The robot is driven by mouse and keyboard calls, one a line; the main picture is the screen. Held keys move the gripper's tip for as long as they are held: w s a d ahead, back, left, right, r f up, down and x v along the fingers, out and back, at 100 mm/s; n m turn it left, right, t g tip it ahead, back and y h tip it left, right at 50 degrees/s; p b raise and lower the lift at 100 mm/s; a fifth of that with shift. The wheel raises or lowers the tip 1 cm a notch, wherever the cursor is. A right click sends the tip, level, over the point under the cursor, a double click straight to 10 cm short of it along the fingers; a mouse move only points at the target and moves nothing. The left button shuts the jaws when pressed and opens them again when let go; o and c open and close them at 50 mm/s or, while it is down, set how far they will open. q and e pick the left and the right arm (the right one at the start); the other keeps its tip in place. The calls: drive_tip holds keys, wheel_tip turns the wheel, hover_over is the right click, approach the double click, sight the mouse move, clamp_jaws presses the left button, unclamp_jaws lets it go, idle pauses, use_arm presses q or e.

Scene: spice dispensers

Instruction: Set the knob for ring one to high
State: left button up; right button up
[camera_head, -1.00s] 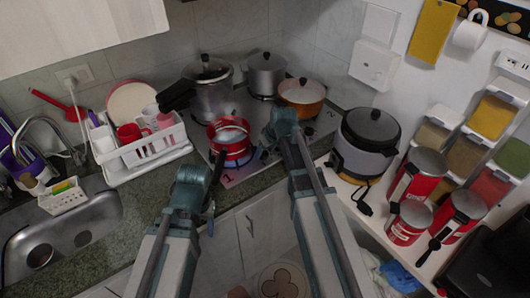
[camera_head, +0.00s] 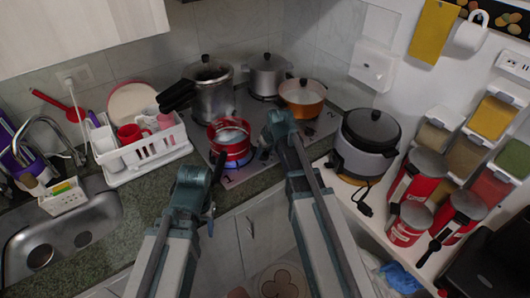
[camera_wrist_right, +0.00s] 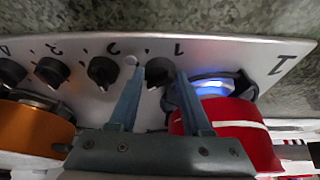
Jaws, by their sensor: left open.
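The knob for ring one (camera_wrist_right: 157,72) is black and sits beside the printed 1 on the light hob panel in the right wrist view. My right gripper (camera_wrist_right: 157,70) is open, its two fingertips on either side of this knob; contact is unclear. Its fingers hide part of the panel. In the head view my right gripper (camera_head: 280,122) is at the hob's front edge. My left gripper (camera_head: 193,176) is open and empty in front of the counter. Ring one's blue flame (camera_wrist_right: 213,88) shows beneath the red pot (camera_wrist_right: 238,122), also seen in the head view (camera_head: 230,150).
Several other black knobs line the panel, one close left (camera_wrist_right: 101,72). An orange pot (camera_head: 302,97), a pressure cooker (camera_head: 211,95) and a grey pot (camera_head: 267,75) stand on the hob. A rice cooker (camera_head: 365,145) is to the right, a dish rack (camera_head: 146,152) to the left.

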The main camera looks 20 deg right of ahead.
drive_tip(key=o, duration=0.4)
drive_tip(key=shift+o, duration=0.2)
drive_tip(key=shift+r, duration=0.1)
drive_tip(key=p+v, duration=1.2)
drive_tip(key=v, duration=0.1)
drive_tip(key=shift+s+r+p, duration=0.25)
drive_tip(key=shift+r+p, duration=0.05)
drive_tip(key=shift+p, duration=0.1)
drive_tip(key=shift+f, duration=0.1)
drive_tip(key=s+a+f+g+h+b, duration=0.1)
drive_tip(key=s+a+f+g+b, duration=0.1)
drive_tip(key=s+a, duration=0.5)
drive_tip(key=s+a+f+g+h+b, duration=0.1)
drive_tip(key=s+a+f, duration=0.4)
drive_tip(key=s, duration=0.6)
drive_tip(key=a+g+b, duration=0.1)
drive_tip(key=a+b, duration=0.1)
drive_tip(key=shift+s+a+n+g+h+b, duration=0.25)
drive_tip(key=shift+a+n+g+h+b, duration=0.05)
drive_tip(key=shift+n+b, duration=0.1)
